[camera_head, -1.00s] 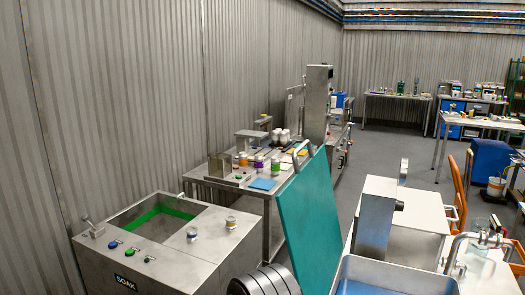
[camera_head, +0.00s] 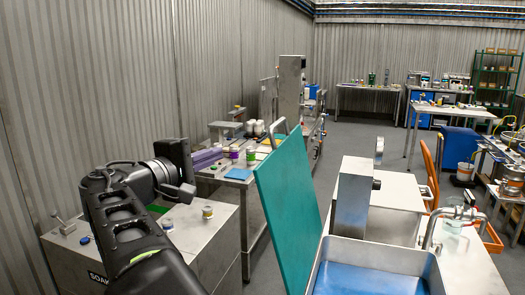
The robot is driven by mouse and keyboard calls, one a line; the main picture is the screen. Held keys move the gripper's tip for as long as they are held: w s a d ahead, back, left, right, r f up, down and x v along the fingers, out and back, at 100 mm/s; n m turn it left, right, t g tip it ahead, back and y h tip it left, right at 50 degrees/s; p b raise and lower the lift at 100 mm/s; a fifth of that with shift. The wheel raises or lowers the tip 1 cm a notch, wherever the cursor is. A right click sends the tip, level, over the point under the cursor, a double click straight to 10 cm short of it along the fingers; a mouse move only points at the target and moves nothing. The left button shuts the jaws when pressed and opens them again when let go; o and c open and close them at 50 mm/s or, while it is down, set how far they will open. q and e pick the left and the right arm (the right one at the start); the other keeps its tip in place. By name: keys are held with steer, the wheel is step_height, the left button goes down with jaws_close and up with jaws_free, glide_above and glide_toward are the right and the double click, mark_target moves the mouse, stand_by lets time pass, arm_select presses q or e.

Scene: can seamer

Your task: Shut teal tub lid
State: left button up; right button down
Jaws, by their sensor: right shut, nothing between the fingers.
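The teal lid (camera_head: 290,190) stands open, a tall tilted panel in the middle of the head view. A grey bar handle (camera_head: 279,127) shows at its top edge. Its lower edge runs out of the picture, beside a steel basin with a blue inside (camera_head: 365,280). I cannot see the lid's hinge or clearly tell its tub. My black forearm covers much of the steel soak tank (camera_head: 215,232).
A steel bench (camera_head: 245,190) with jars and a blue cloth stands behind the lid. Small jars (camera_head: 207,212) sit on the soak tank. Right of the lid are a steel post (camera_head: 352,197), a white counter (camera_head: 400,190) and a curved tap (camera_head: 440,217). The floor (camera_head: 360,140) beyond is clear.

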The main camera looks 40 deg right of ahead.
steer(key=shift+m+h, duration=0.6)
steer(key=s+r, duration=0.1)
steer(key=r, duration=0.2)
steer(key=s+r, duration=0.1)
steer(key=shift+s+r, duration=0.3)
steer(key=shift+d, duration=0.15)
steer(key=d+p, duration=0.3)
steer(key=d, duration=0.8)
steer(key=shift+w+d+r+p, duration=0.15)
steer(key=shift+w+d+p, duration=0.05)
steer(key=shift+p, duration=0.2)
